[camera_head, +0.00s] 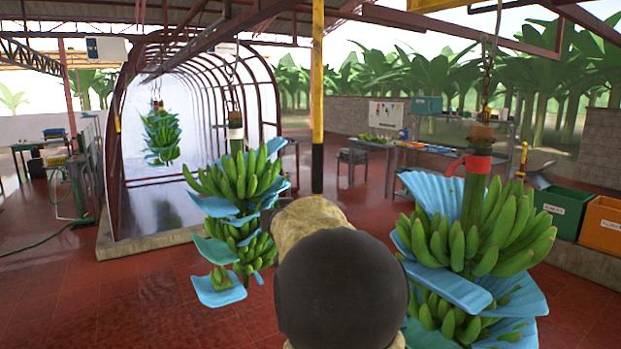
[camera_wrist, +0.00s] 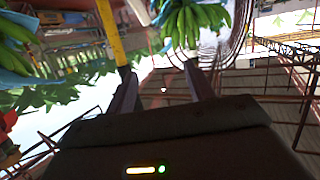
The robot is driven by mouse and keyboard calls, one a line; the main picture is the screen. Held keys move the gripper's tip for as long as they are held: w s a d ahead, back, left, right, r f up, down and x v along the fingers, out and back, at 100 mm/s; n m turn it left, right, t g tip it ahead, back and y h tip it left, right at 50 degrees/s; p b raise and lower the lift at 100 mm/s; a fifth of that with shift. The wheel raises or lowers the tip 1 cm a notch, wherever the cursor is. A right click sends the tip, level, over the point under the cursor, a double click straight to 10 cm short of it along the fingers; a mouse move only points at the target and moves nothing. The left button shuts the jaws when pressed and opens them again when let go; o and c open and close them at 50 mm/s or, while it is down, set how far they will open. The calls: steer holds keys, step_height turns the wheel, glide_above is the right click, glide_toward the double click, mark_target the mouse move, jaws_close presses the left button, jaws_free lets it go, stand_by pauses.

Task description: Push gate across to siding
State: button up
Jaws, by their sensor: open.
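My gripper (camera_wrist: 160,82) shows in the wrist view with its two dark fingers apart and nothing between them. In the head view my own arm fills the lower middle and hides most of the gripper. Overhead, a dark red rail (camera_head: 205,40) runs above the hanging stems and toward the arched tunnel. I cannot pick out the gate or the siding for certain in either view. A banana stem (camera_head: 240,178) with blue sheets hangs just left of my arm. Another banana stem (camera_head: 478,235) with a red band hangs close on the right.
A yellow and black post (camera_head: 317,100) stands behind my arm. A farther stem (camera_head: 161,135) hangs in the arched tunnel (camera_head: 205,85). Green (camera_head: 562,208) and orange (camera_head: 606,224) crates stand at right. The red floor (camera_head: 120,300) at lower left is clear.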

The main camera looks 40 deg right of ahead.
steer(key=s+a+f+n+g+y, duration=0.2)
steer(key=s+a+f+y, duration=0.15)
steer(key=a+f, duration=0.75)
steer(key=s+a+f+n+g+y, duration=0.1)
steer(key=s+a+f+g, duration=0.3)
steer(key=s+a+f, duration=0.3)
steer(key=s+a+f+n+g+y, duration=0.2)
steer(key=s+a+f+g, duration=0.2)
steer(key=s+a+f, duration=0.4)
steer(key=s+f, duration=0.2)
steer(key=s, duration=0.5)
steer(key=shift+s+f+n, duration=0.3)
